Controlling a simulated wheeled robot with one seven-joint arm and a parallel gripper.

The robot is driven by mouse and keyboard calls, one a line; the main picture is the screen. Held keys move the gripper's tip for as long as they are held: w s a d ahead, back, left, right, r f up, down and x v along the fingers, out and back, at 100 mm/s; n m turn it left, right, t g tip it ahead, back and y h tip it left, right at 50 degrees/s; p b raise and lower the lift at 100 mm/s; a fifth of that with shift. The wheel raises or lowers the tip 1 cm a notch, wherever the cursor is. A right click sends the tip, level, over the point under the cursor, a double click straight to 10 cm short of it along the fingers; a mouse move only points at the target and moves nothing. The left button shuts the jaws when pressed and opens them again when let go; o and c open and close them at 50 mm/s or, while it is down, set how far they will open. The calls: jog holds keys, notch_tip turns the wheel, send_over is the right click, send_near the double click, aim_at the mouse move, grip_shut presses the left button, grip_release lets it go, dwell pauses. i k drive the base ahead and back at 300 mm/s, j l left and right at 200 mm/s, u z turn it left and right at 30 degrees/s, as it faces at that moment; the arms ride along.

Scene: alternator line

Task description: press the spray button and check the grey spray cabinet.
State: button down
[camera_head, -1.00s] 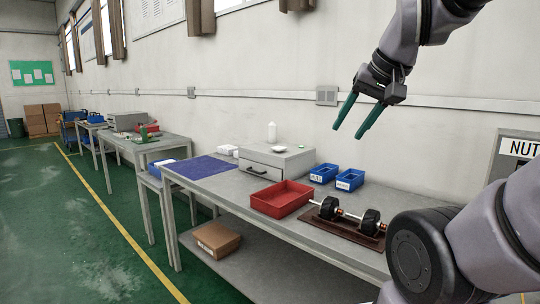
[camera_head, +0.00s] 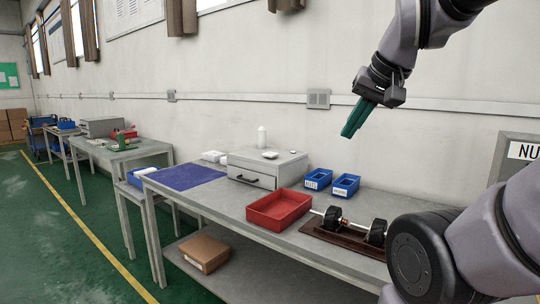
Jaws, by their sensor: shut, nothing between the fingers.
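The grey cabinet (camera_head: 250,180) stands on the near bench, with a dark handle on its closed-looking front. A small green spot (camera_head: 293,151), which looks like a button, is on its top at the right. A white dish (camera_head: 270,155) also rests on top. The inside of the cabinet is hidden.
On the near bench (camera_head: 222,205) are a red tray (camera_head: 279,225), two blue bins (camera_head: 345,187), a rotor on a brown stand (camera_head: 325,238) and a blue mat (camera_head: 185,177). A cardboard box (camera_head: 204,252) sits on the lower shelf. Open floor lies to the left.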

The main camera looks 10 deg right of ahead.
aim_at(270, 154)
jog(key=i+j, duration=0.35)
jog(key=i+j+z, duration=0.15)
jog(key=i+j, duration=0.5)
jog(key=j, duration=0.25)
jog(key=i+j+z, duration=0.15)
jog(key=i+j, duration=0.15)
jog(key=j, duration=0.15)
jog(key=i+j, duration=0.3)
jog(key=j, duration=0.2)
jog(key=z, duration=0.05)
